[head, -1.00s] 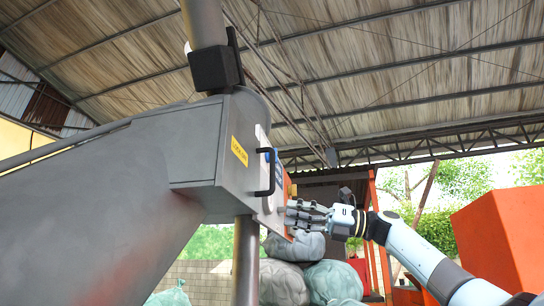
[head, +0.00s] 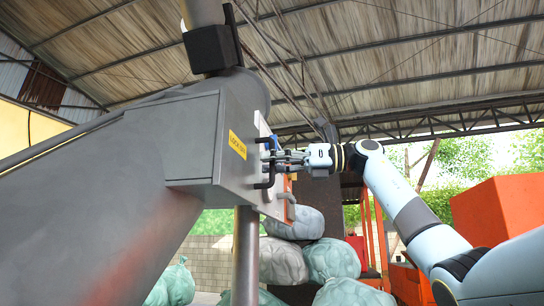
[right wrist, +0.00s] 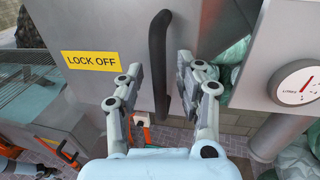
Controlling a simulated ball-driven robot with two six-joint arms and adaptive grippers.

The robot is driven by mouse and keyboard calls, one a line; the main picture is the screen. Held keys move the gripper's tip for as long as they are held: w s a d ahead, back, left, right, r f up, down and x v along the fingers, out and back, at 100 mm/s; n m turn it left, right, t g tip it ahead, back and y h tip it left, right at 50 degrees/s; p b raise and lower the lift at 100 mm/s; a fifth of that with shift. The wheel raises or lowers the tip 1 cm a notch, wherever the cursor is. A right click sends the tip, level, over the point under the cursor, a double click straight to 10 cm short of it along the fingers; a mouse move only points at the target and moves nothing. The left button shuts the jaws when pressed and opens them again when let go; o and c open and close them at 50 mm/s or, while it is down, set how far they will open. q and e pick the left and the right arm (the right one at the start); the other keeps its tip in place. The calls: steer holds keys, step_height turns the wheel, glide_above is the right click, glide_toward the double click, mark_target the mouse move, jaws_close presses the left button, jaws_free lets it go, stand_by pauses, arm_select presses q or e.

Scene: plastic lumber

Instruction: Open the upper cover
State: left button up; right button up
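A grey metal machine housing (head: 222,160) carries a yellow "LOCK OFF" label, which also shows in the right wrist view (right wrist: 91,61). A black bar handle (right wrist: 159,60) stands on its face; in the head view the handle (head: 266,168) is partly hidden by my right gripper. My right gripper (head: 285,158) is open, also in the right wrist view (right wrist: 158,75). There its fingers are spread on either side of the handle, without visible contact. I cannot tell the cover's edges apart from the housing. My left gripper is not in view.
A panel with a round dial (right wrist: 297,85) stands at the right in the right wrist view. A thick grey post (head: 245,255) is under the housing. Filled sacks (head: 330,260) are piled behind, and a large orange box (head: 500,215) stands at the right.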

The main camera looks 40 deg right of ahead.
jaws_close()
steer(key=shift+a, duration=0.1)
stand_by(0.6)
